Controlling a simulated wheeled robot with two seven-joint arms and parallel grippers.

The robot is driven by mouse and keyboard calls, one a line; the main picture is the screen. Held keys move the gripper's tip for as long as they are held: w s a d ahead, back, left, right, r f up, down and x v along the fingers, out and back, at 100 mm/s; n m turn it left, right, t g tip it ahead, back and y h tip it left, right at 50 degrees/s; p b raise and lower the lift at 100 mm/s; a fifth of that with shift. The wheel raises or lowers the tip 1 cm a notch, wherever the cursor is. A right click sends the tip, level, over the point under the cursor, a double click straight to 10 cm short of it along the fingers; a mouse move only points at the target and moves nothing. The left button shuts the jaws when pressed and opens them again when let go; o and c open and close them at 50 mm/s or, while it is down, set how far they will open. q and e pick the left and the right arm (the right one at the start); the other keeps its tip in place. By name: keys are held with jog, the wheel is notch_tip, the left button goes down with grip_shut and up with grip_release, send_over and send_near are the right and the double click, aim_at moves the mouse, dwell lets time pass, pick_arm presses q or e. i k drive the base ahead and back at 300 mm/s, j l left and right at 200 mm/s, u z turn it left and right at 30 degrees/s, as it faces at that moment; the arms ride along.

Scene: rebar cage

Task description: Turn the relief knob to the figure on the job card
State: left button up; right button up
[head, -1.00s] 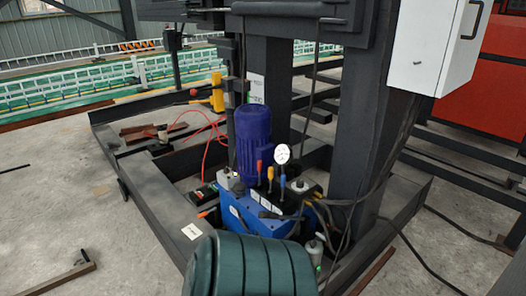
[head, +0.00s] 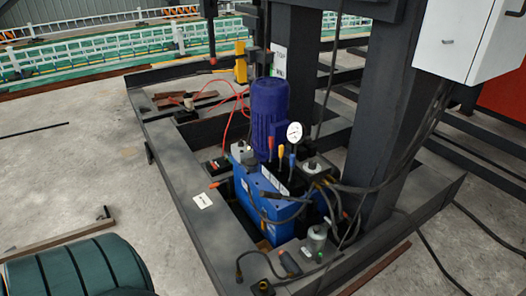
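A blue hydraulic unit (head: 262,205) stands inside the dark steel frame, with a ribbed purple-blue motor (head: 269,108) on top. A round white gauge (head: 294,132) stands upright beside the motor. Red, yellow and blue levers (head: 281,153) rise from its valve block. I cannot tell which part is the relief knob. Neither gripper is in view.
A dark green ribbed object (head: 75,270) is close at the bottom left. Dark frame beams (head: 185,190) surround the unit, and a thick post (head: 385,130) and white cabinet (head: 462,45) stand right. Cables loop at the right. Concrete floor (head: 90,165) is open at left.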

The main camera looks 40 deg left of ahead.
aim_at(312, 164)
jog(key=i+u, duration=0.15)
jog(key=u, duration=0.25)
jog(key=i+l+u, duration=0.1)
jog(key=u, duration=0.3)
jog(key=i+l+u, duration=0.1)
jog(key=u, duration=0.3)
jog(key=i+l+u, duration=0.1)
jog(key=u, duration=0.25)
jog(key=i+l+u, duration=0.15)
jog(key=l+u, duration=0.2)
jog(key=i+l+u, duration=0.15)
jog(key=l+u, duration=0.2)
jog(key=j, duration=0.1)
